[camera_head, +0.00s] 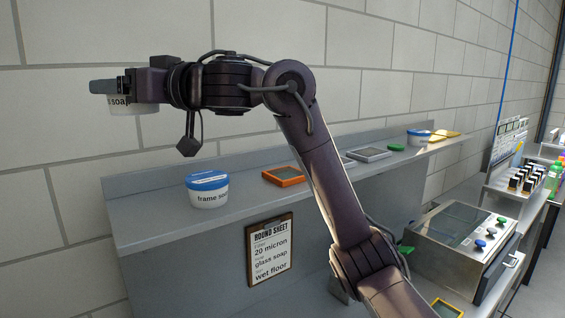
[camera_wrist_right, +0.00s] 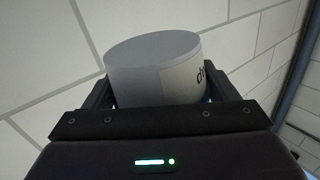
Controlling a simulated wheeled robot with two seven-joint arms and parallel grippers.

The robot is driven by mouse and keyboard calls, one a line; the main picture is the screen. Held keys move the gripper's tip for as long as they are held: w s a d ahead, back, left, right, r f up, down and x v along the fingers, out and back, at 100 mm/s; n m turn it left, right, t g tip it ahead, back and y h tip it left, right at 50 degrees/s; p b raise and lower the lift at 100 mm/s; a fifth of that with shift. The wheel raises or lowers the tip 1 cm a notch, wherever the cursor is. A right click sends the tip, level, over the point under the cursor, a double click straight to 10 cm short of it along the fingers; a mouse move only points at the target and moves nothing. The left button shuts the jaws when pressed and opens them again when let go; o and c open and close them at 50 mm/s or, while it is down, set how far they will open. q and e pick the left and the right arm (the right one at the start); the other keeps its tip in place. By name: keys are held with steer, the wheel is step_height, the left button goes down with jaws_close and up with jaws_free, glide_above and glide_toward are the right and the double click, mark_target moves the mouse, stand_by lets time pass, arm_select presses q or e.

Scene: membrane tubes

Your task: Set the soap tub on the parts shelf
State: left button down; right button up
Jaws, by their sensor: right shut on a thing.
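The grey parts shelf (camera_head: 240,208) runs along the wall below. My left gripper is not in view.
A metal machine (camera_head: 462,240) stands right. Bare shelf shows around the near tub.

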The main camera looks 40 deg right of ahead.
steer(key=shift+s+r, duration=0.25)
steer(key=shift+s, duration=0.1)
steer(key=shift+s+f, duration=0.4)
steer(key=shift+s, duration=0.45)
steer(key=shift+s+f, duration=0.1)
steer(key=shift+f, duration=0.8)
steer(key=f, duration=1.2)
steer(key=shift+w+f+p, duration=0.15)
steer(key=shift+w+p, duration=0.2)
steer(key=shift+p, duration=0.05)
steer(key=shift+f, duration=0.65)
step_height(320, 180, down, 3)
steer(key=shift+f, duration=0.15)
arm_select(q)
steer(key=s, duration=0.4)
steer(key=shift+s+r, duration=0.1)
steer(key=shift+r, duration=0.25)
arm_select(e)
steer(key=shift+f, duration=0.1)
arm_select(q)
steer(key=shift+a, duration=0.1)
